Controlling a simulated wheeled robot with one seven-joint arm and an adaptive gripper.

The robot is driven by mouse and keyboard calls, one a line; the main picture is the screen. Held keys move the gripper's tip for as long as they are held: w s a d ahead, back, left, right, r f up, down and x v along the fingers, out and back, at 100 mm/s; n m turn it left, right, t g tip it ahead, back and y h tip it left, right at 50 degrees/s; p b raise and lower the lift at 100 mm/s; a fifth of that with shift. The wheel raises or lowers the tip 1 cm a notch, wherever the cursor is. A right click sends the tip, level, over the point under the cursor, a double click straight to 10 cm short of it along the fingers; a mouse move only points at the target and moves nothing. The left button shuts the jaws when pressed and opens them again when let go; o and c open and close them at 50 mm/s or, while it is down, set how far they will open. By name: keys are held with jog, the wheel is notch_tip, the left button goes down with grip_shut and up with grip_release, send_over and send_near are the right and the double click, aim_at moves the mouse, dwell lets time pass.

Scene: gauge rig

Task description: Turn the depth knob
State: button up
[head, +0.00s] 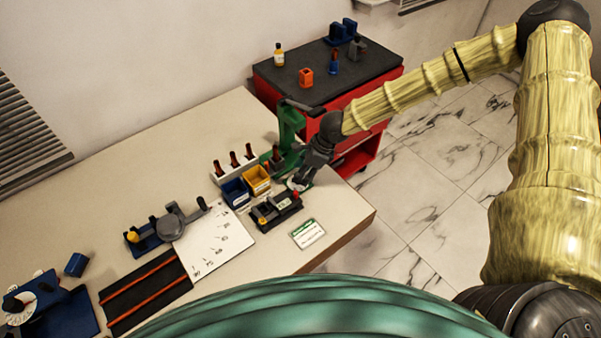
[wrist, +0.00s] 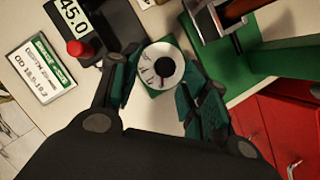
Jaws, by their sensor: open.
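The round white dial knob (wrist: 160,66), with dark marks and a dark centre, sits on a small green base in the wrist view. It lies between the two fingers of my gripper (wrist: 158,82), which are open with one on each side. I cannot tell whether either finger touches it. In the head view the white dial (head: 298,184) shows in part at the table's right end, under my gripper (head: 305,179). The green stand (head: 290,125) rises just behind it, and its green plate (wrist: 245,65) shows at the right in the wrist view.
A black device (wrist: 95,15) reading 45.0, with a red button (wrist: 76,48), stands close left of my gripper in the wrist view. A green-and-white card (head: 307,233) lies in front. Blue (head: 235,192) and yellow (head: 257,179) bins are left. A red cart (head: 385,90) stands behind.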

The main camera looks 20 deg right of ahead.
jog(key=f, duration=0.1)
jog(key=w+f, duration=0.2)
jog(key=shift+a, duration=0.3)
jog(key=shift+s+r, duration=0.3)
jog(key=shift+s, duration=0.35)
jog(key=shift+w+a+f, duration=0.1)
jog(key=shift+w+f, duration=0.3)
jog(key=shift+w, duration=0.1)
jog(key=c, duration=0.3)
jog(key=shift+r, duration=0.15)
grip_shut()
